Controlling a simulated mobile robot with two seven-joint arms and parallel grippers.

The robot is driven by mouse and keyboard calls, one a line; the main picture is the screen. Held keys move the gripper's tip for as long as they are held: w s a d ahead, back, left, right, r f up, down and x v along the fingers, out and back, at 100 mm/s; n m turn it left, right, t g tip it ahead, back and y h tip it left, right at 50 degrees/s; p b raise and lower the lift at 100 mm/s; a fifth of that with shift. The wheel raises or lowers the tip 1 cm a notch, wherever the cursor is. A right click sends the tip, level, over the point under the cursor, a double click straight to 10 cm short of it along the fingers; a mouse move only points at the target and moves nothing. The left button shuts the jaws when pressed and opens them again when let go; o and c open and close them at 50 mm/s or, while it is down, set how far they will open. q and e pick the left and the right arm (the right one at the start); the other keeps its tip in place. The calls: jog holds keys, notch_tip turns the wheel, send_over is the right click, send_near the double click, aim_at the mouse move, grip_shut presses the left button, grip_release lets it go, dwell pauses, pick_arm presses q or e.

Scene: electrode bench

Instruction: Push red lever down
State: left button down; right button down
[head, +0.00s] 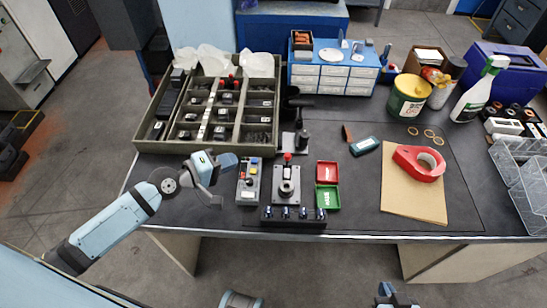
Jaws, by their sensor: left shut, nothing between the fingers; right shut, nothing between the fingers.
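The red lever (287,157) shows as a small red knob on a short stem. It stands up at the back of a grey box-like device (287,180) near the front middle of the bench. My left gripper (214,200) is over the bench's front left, to the left of the device and apart from the lever. It is shut and empty. My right gripper (385,290) is at the bottom edge of the picture, in front of the bench and well away from the lever. It is shut and empty, and only partly in view.
Red and green bins (327,185) sit just right of the device. A divided tray (262,88) stands behind.

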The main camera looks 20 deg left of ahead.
aim_at(287, 162)
jog(key=shift+d, duration=0.1)
pick_arm(q)
jog(key=shift+s+d+f+p+x, duration=0.1)
jog(key=shift+s+d+p+x, duration=0.2)
jog(key=shift+x, duration=1.85)
jog(key=shift+s+d+f+p+x, duration=0.15)
jog(key=shift+s+d+x, duration=0.2)
jog(key=shift+x, duration=1.8)
jog(key=shift+s+d+p+x, duration=0.25)
jog(key=shift+d+x, duration=0.2)
jog(key=shift+x, duration=1.7)
pick_arm(e)
jog(key=shift+s+r, duration=0.2)
jog(key=shift+r, duration=0.05)
